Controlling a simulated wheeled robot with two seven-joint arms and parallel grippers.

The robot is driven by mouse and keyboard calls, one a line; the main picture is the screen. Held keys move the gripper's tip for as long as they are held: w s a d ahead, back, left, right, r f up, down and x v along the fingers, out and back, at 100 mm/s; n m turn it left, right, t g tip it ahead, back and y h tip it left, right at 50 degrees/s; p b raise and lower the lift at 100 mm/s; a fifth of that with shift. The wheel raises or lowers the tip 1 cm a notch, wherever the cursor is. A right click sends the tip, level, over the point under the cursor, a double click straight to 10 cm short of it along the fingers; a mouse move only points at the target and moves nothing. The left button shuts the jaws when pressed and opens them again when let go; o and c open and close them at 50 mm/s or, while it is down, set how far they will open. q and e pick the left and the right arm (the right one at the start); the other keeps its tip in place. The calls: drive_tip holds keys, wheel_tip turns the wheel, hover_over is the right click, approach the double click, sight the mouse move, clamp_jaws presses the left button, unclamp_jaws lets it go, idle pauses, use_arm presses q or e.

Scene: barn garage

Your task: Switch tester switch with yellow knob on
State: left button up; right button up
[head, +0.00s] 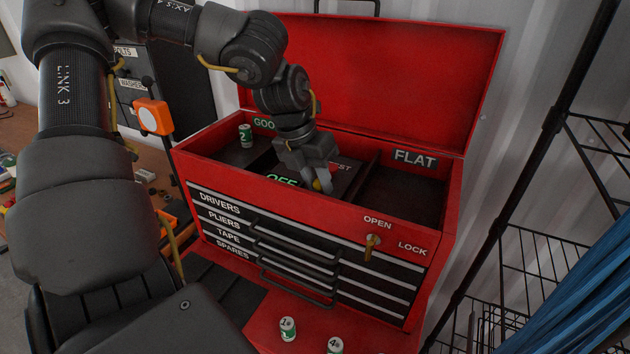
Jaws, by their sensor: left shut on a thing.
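The battery tester (345,175) is a dark panel in the middle of the open top tray of a red tool chest. Its green display reads OFF (283,181). The yellow knob (317,186) shows as a small patch between the fingertips of my left gripper (318,183). My left gripper reaches down into the tray from above and is shut on the knob. The gripper and its fingers cover most of the switch, so its position is hard to see. My right gripper is not in view.
The red chest (450,225) has its lid (400,75) up. A battery marked 2 (245,135) stands in the GOOD compartment; the FLAT compartment (400,195) looks empty. Batteries 1 (288,328) and 4 (335,345) stand in front. A wire rack (540,260) is at right.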

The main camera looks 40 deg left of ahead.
use_arm(q)
drive_tip(key=g, duration=0.1)
drive_tip(key=w+g, duration=0.1)
drive_tip(key=shift+w+a+r+g+h, duration=0.1)
drive_tip(key=shift+w+a+g+h, duration=0.05)
drive_tip(key=shift+a+g+h, duration=0.2)
drive_tip(key=shift+w+n+g+h+p, duration=0.5)
drive_tip(key=shift+g+p, duration=0.2)
drive_tip(key=shift+g, duration=0.45)
drive_tip(key=shift+w+a+g+h+p, duration=0.2)
drive_tip(key=shift+w+g+p, duration=0.25)
drive_tip(key=shift+g+p, duration=0.55)
drive_tip(key=shift+w+f+g+h+p, duration=0.25)
drive_tip(key=shift+g+p, duration=0.25)
drive_tip(key=shift+p, duration=0.35)
drive_tip(key=shift+f+p, duration=0.15)
drive_tip(key=shift+p, duration=0.15)
drive_tip(key=o, duration=1)
